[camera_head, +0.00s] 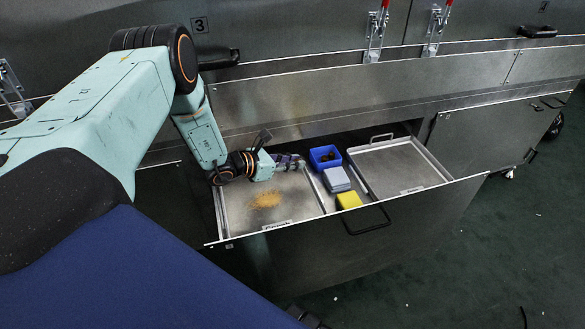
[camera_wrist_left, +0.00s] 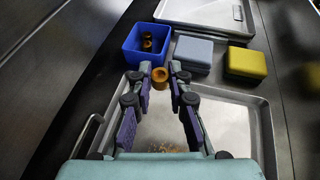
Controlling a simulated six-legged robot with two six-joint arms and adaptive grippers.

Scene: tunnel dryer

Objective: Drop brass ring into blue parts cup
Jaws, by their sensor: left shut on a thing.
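The blue parts cup (camera_head: 325,163) stands in the open drawer just right of my left gripper (camera_head: 301,164). In the left wrist view the cup (camera_wrist_left: 133,60) lies just beyond the fingertips and holds several small brown pieces (camera_wrist_left: 147,40). My left gripper (camera_wrist_left: 160,72) is shut on the brass ring (camera_wrist_left: 160,77), a small orange-brown piece between its fingertips. The ring is outside the cup, on the near side of its wall. My right gripper is not in view.
A grey-blue box (camera_head: 336,180) and a yellow box (camera_head: 349,200) stand in a row with the cup. A metal tray with orange crumbs (camera_head: 240,217) lies left, an empty tray (camera_head: 395,165) right. The drawer front has a handle (camera_head: 368,228).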

